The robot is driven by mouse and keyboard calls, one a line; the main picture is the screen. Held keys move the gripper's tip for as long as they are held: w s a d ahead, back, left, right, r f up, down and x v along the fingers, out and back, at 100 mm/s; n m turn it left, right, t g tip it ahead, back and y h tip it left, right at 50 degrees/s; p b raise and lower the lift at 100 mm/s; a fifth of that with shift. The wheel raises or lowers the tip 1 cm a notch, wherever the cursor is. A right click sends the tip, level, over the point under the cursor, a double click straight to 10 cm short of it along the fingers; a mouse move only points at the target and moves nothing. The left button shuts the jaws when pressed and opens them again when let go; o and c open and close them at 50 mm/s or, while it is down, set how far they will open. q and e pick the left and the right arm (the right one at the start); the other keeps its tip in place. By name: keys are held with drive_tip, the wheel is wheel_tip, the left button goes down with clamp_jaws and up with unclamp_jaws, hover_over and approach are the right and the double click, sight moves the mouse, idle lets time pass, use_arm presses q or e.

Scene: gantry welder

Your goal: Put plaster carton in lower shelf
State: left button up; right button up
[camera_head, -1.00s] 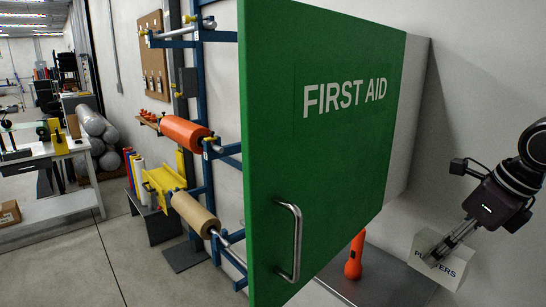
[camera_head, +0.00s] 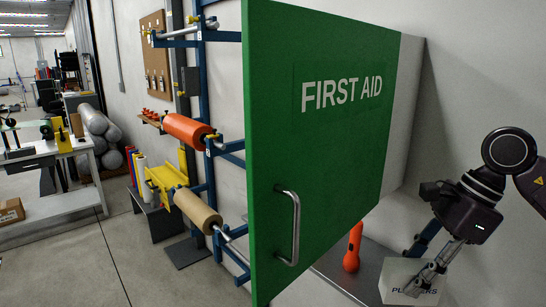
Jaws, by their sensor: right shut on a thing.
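The plaster carton (camera_head: 394,273) is a small white box with dark lettering, partly covered by fingers, low at the right. My right gripper (camera_head: 418,286) comes in from the right, points down and is shut on the carton. The carton is over or on a grey surface; whether it touches is unclear. A first aid cabinet with a large green door (camera_head: 325,140) and a metal handle (camera_head: 292,228) fills the middle. Its inside and any lower shelf are hidden from this side. My left gripper is out of view.
An orange flashlight (camera_head: 353,249) stands on the grey surface (camera_head: 342,275) left of the carton. A blue rack (camera_head: 206,110) with an orange roll (camera_head: 187,130) and a tan roll (camera_head: 196,210) stands left of the door. Open floor lies at the left.

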sight(392, 298)
drive_tip(key=s+a+n+g, duration=0.1)
drive_tip(key=a+n, duration=0.1)
drive_tip(key=n, duration=0.2)
drive_tip(key=s+a+f+n+g+h, duration=0.1)
drive_tip(key=s+n, duration=0.1)
drive_tip(key=n, duration=0.2)
drive_tip(key=s+a+n+g+h, duration=0.1)
drive_tip(key=a+n+g, duration=0.1)
drive_tip(key=n, duration=0.2)
drive_tip(key=shift+s+a+f, duration=0.15)
drive_tip(key=shift+s+a, duration=0.05)
drive_tip(key=shift+a, duration=0.1)
drive_tip(key=s+f+n+h, duration=0.1)
drive_tip(key=s+f+n, duration=0.2)
drive_tip(key=f, duration=0.3)
drive_tip(key=s+f+n+g+h, duration=0.1)
drive_tip(key=s+f+n, duration=0.3)
drive_tip(key=f, duration=0.3)
drive_tip(key=shift+s+a+h, duration=0.25)
drive_tip(key=shift+a+h, duration=0.05)
drive_tip(key=shift+a, duration=0.15)
drive_tip(key=shift+f, duration=0.15)
